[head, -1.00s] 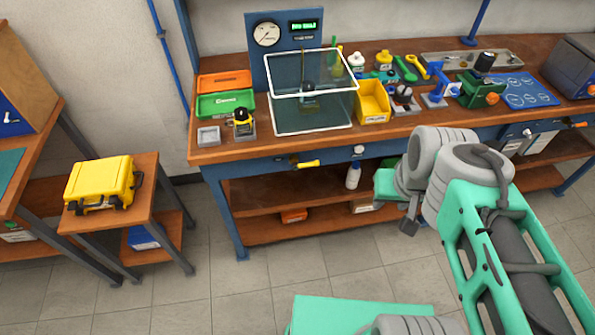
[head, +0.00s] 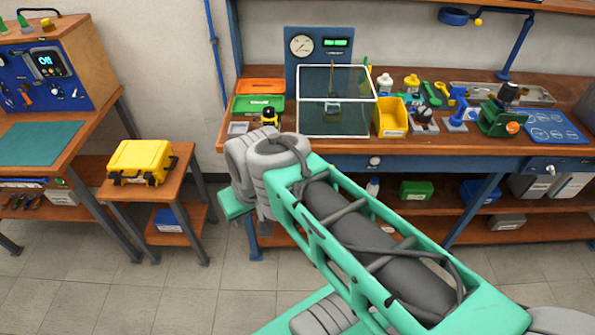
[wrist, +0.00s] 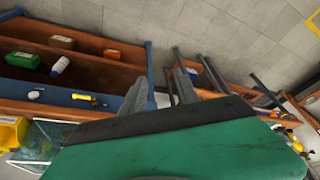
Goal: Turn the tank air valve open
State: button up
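The clear tank (head: 337,131) with a pale rim stands on the bench below a blue gauge panel (head: 291,73). A yellow lever handle on the bench's blue front rail, likely the tank air valve (wrist: 84,98), shows in the wrist view. My arm hides it in the head view. A round white knob (head: 375,162) sits on the same rail; it also shows in the wrist view (wrist: 36,94). My gripper (wrist: 180,82) shows as grey finger shapes beyond the green hand, apart from the lever. Whether the fingers are open is unclear, and the head view hides them.
A yellow case (head: 141,162) sits on a small side table (head: 176,168). A yellow bin (head: 391,118), orange box (head: 260,86) and green box (head: 258,104) stand on the bench (head: 460,146). Clear floor lies in front of the side table.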

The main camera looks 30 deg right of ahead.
jog(key=w+d+f+m+t+b, duration=0.6)
jog(key=w+d+f+m+b, duration=0.55)
jog(key=d+f+b, duration=0.55)
jog(key=s+d+f+m+t+h+b, duration=0.25)
jog(key=d+m+t+b, duration=0.6)
jog(key=d, duration=0.85)
jog(key=w, duration=0.2)
jog(key=w+d+f+g, duration=0.1)
jog(key=w, duration=0.1)
jog(key=w+f+m+g, duration=0.1)
jog(key=w, duration=0.2)
jog(key=shift+w+d+g+h, duration=0.1)
jog(key=shift+d+g+h, duration=0.05)
jog(key=shift+g+h, duration=0.15)
jog(key=shift+w+d, duration=0.1)
jog(key=shift+w, duration=0.15)
jog(key=shift+c, duration=0.4)
grip_shut()
